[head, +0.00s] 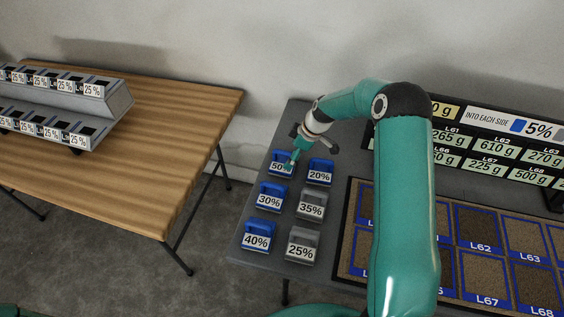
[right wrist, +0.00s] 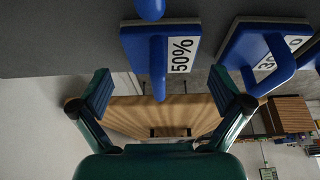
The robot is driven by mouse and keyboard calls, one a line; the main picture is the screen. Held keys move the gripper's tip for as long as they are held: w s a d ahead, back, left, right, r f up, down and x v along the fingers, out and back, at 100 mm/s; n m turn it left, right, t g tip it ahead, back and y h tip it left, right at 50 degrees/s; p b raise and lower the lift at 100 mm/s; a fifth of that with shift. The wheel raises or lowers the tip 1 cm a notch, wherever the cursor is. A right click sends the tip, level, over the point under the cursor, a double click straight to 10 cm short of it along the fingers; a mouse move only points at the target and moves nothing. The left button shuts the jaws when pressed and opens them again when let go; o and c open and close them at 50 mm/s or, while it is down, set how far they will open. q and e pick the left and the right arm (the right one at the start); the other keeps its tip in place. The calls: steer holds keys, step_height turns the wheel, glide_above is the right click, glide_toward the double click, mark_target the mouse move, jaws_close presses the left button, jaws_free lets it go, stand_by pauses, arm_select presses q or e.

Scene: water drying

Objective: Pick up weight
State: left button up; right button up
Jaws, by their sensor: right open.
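The weights are labelled blocks with loop handles on the dark table. The blue 50% weight (head: 281,166) stands at the back left of the group. My right gripper (head: 293,160) is at this weight, coming in from above right. In the right wrist view the 50% weight (right wrist: 182,42) lies ahead, its handle lined up between the two spread fingers (right wrist: 160,86). The gripper is open and holds nothing; whether a finger touches the handle I cannot tell. My left gripper is not in view.
Close by stand the blue 20% (head: 319,172), 30% (head: 269,198) and 40% (head: 260,233) weights, and the grey 35% (head: 311,206) and 25% (head: 302,246) weights. A soil tray (head: 343,230) and label board (head: 480,143) lie right. A wooden table (head: 170,130) stands left across a gap.

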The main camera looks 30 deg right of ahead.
mark_target(284, 162)
steer(key=p+x, duration=0.1)
steer(key=x, duration=0.1)
steer(key=p+x, duration=0.1)
steer(key=x, duration=0.1)
steer(key=shift+w+a+f, duration=0.15)
steer(key=shift+a, duration=0.1)
steer(key=shift+w+f, duration=0.1)
steer(key=shift+f, duration=0.25)
steer(key=c, duration=1)
steer(key=shift+r, duration=0.1)
